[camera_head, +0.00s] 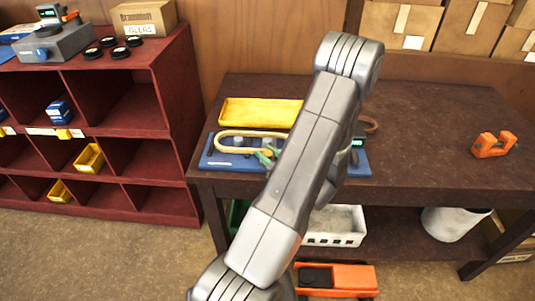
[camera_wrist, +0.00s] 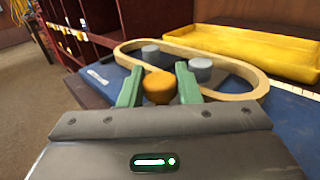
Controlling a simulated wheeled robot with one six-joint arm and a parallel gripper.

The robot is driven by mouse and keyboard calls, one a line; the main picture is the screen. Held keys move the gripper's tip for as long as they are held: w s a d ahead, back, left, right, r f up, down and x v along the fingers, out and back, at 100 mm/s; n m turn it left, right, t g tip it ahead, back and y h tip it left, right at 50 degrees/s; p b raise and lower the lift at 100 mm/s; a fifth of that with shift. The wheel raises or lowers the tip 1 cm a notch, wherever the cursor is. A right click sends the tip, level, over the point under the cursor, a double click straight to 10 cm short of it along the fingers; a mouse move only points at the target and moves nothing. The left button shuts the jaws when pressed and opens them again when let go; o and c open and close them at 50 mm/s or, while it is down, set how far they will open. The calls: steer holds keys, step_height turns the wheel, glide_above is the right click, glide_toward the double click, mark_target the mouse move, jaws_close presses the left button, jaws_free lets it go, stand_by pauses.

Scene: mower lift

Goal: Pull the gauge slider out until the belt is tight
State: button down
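A blue board (camera_head: 221,160) lies on the dark table and holds a tan belt loop (camera_head: 226,134). In the wrist view, the belt (camera_wrist: 258,72) runs in a long oval around two grey round posts (camera_wrist: 150,54), (camera_wrist: 200,70), with gaps beside them. An orange knob (camera_wrist: 160,89) sits between the green fingers of my gripper (camera_wrist: 160,78). The fingers press close on both its sides, and I see no clear gap. The gripper (camera_head: 267,156) is low over the board in the head view. My arm hides the board's middle.
A yellow tray (camera_head: 262,112) lies behind the board. An orange clamp-like part (camera_head: 493,145) is on the table's right side, with clear table (camera_head: 430,120) between. A red shelf (camera_head: 170,90) stands at left. A white basket (camera_head: 335,226) is below.

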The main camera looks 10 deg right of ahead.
steer(key=shift+s+d+b, duration=0.25)
steer(key=shift+s+d, duration=0.05)
steer(key=shift+d, duration=0.65)
steer(key=shift+s+d+b, duration=0.25)
steer(key=shift+d, duration=0.75)
steer(key=shift+s+d+b, duration=0.25)
steer(key=shift+s+d, duration=0.05)
steer(key=shift+d, duration=0.65)
steer(key=c, duration=1.1)
jaws_free()
steer(key=b+v, duration=0.2)
steer(key=v, duration=1.1)
steer(key=shift+s+d, duration=0.2)
steer(key=shift+s, duration=0.15)
steer(key=p+x, duration=0.2)
steer(key=x, duration=1.2)
